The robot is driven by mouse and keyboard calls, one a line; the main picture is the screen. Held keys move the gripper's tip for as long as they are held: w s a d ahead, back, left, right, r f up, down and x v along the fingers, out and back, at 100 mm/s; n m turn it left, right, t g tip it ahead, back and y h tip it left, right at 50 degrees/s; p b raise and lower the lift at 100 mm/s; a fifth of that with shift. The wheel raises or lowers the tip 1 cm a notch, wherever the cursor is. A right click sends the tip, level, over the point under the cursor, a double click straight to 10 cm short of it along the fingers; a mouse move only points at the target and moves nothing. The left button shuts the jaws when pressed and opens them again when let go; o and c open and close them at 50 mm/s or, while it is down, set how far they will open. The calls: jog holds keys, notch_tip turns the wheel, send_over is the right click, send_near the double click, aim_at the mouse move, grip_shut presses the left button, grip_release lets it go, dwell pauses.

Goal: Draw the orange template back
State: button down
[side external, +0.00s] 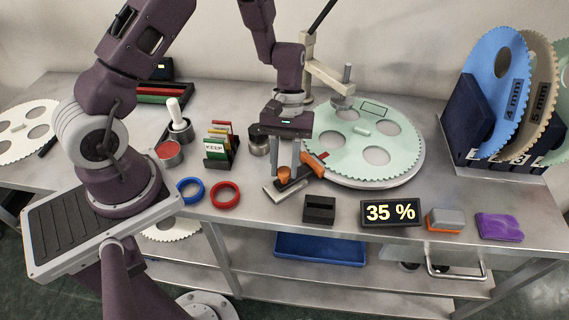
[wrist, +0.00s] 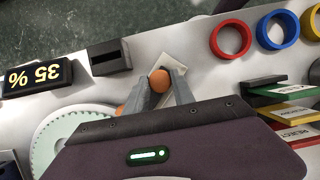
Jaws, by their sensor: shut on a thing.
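The orange template (side external: 313,165) shows as an orange piece at the left front edge of the pale green toothed disc (side external: 388,130). A round orange knob (side external: 284,173), seemingly part of it, sits to its left over a dark slide with a pale metal plate (side external: 275,192). My gripper (side external: 285,170) points down, shut on the knob with a finger on each side. In the wrist view the knob (wrist: 160,80) shows between the fingertips, and more orange (wrist: 121,110) shows beside one finger. The join between knob and template is hidden by the fingers.
A black slotted block (side external: 319,209) and a "35 %" display (side external: 390,213) stand in front. Blue (side external: 190,190) and red (side external: 225,195) rings and a "KEEP" card holder (side external: 219,148) are left. A disc rack (side external: 470,130) stands right. A post with an arm (side external: 325,75) overhangs the disc.

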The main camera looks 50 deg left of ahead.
dwell(0.9)
jog(key=s, duration=0.5)
jog(key=c, duration=1.1)
grip_release()
jog(key=shift+s, duration=0.1)
jog(key=shift+w+r, duration=0.25)
jog(key=v, duration=0.6)
jog(key=shift+a+r, duration=0.15)
jog(key=shift+r, duration=0.15)
